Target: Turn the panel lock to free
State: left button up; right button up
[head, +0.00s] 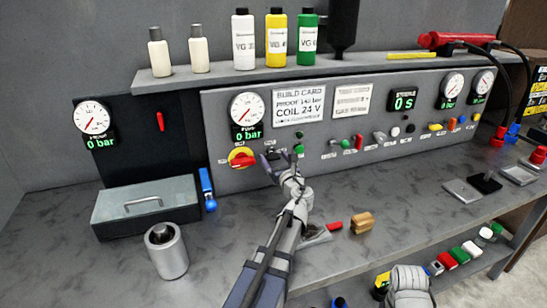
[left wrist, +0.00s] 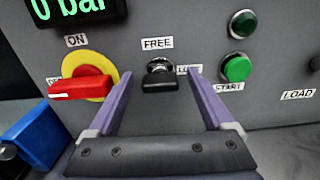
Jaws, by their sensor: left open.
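The panel lock (left wrist: 160,77) is a small black handle on a shiny round base in the left wrist view. FREE (left wrist: 157,43) is printed above it and LOCK (left wrist: 189,70) to its right, partly covered by a finger. The handle looks roughly level, its front face toward me. My left gripper (left wrist: 162,73) is open, its purple fingers on either side of the lock; I cannot tell whether they touch it. In the head view my left gripper (head: 275,160) is at the panel front, and the lock is hidden behind it.
A red handle on a yellow disc (left wrist: 82,85) sits close left of the lock. A green START button (left wrist: 236,69) sits close right. A blue lever (head: 207,188) is farther left.

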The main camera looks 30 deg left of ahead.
pick_arm(q)
jog(key=shift+w+a, duration=0.4)
jog(key=shift+a, duration=0.1)
grip_shut()
dwell(0.5)
